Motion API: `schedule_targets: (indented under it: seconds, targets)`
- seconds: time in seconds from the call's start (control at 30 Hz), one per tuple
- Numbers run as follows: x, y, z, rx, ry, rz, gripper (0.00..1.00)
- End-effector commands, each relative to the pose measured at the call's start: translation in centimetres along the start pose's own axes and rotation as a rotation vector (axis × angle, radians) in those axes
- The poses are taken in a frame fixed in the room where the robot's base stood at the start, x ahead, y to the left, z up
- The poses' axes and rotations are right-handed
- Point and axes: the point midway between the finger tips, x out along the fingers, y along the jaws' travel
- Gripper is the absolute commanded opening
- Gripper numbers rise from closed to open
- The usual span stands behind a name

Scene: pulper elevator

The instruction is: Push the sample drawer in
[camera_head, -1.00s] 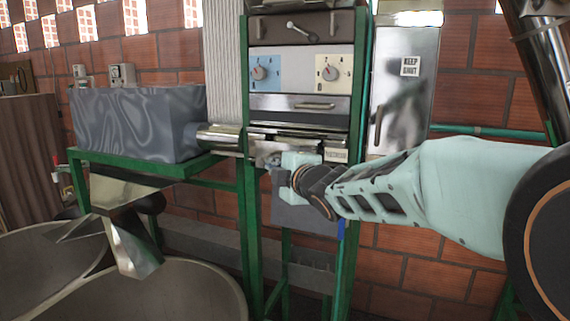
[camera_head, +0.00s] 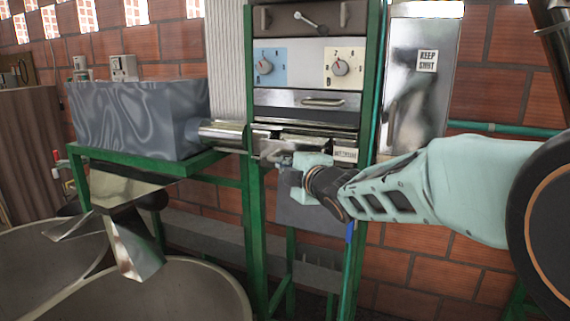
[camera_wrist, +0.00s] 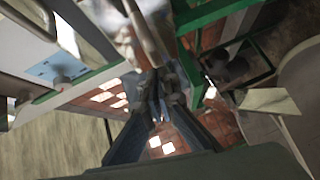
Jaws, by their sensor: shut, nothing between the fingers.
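A steel-fronted drawer (camera_head: 322,101) with a horizontal bar handle sits in the green-framed cabinet, below the dial panel. Under it a steel section has a small white label (camera_head: 345,155), too small to read. I cannot tell for sure which of these is the sample drawer, or how far either stands out. My gripper (camera_head: 278,158) is shut and empty, in front of the lower steel section, left of the label and below the bar handle. Contact cannot be made out. In the wrist view its closed fingers (camera_wrist: 157,84) are in the middle.
A dial panel (camera_head: 304,66) and a top unit with a lever (camera_head: 310,22) are above. A tall steel door (camera_head: 420,100) marked KEEP SHUT stands right. A grey tank (camera_head: 140,118) and steel pipe (camera_head: 222,135) are left, with large round basins (camera_head: 190,290) below.

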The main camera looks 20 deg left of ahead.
Motion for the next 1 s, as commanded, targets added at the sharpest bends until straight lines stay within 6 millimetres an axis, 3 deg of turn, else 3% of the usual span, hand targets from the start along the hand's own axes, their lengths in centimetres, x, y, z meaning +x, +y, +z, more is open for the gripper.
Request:
schedule_targets:
  seconds: [0.17, 0.6, 1.0]
  targets:
    - [0.7, 0.4, 0.7, -0.001, -0.001, 0.0, 0.0]
    - [5.6, 1.9, 5.6, 0.001, 0.0, 0.0, 0.0]
    - [6.1, 1.9, 6.3, -0.001, -0.003, 0.002, 0.0]
